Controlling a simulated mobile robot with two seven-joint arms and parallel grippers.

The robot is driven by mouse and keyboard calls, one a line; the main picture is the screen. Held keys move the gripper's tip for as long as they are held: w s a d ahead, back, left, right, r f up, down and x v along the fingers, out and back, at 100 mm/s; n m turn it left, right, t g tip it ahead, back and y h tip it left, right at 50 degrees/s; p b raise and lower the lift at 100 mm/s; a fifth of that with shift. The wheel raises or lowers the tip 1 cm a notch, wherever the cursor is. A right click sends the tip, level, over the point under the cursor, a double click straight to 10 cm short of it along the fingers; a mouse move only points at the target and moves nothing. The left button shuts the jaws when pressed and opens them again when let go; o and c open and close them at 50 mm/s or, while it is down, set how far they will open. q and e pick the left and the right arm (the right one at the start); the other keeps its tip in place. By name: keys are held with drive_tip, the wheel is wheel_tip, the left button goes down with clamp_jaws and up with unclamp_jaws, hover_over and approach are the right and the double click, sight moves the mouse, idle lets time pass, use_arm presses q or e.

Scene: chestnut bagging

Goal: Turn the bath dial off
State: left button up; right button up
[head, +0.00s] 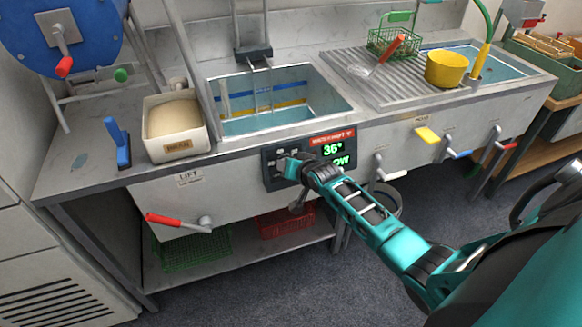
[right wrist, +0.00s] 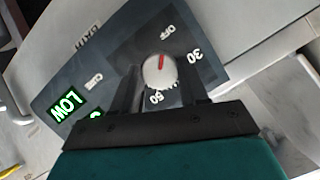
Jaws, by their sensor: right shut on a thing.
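The bath dial (right wrist: 156,76) is a pale round knob with a red mark on a dark control panel (right wrist: 112,62). In the right wrist view its red mark points up, roughly toward the OFF label; the labels 30 and 50 are also on the panel. My right gripper (right wrist: 158,84) is shut on the dial, one finger on each side. In the head view my right gripper (head: 290,166) is at the panel's left part and hides the dial. The green display (head: 333,154) reads 36° and LOW. My left gripper is not in view.
The bath (head: 330,82) with bluish water is above the panel. A lever with a red handle (head: 172,219) sticks out at the left, and a white-handled lever (head: 390,176) at the right. A cream bin (head: 155,148) and blue handle (head: 123,145) stand on the counter.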

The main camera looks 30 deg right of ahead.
drive_tip(key=o, duration=1.1)
drive_tip(key=shift+c, duration=0.2)
drive_tip(key=v, duration=1.3)
drive_tip(key=shift+w, duration=0.1)
drive_tip(key=s+a+f+n+y, duration=0.1)
drive_tip(key=s+a+f+n, duration=0.3)
drive_tip(key=s+a, duration=0.3)
drive_tip(key=s+a+f+n+y, duration=0.2)
drive_tip(key=s+a+f+n, duration=0.3)
drive_tip(key=s+a, duration=0.2)
drive_tip(key=a, duration=0.2)
drive_tip(key=shift+s+a+n, duration=0.25)
drive_tip(key=shift+s+n, duration=0.05)
drive_tip(key=shift+s, duration=0.1)
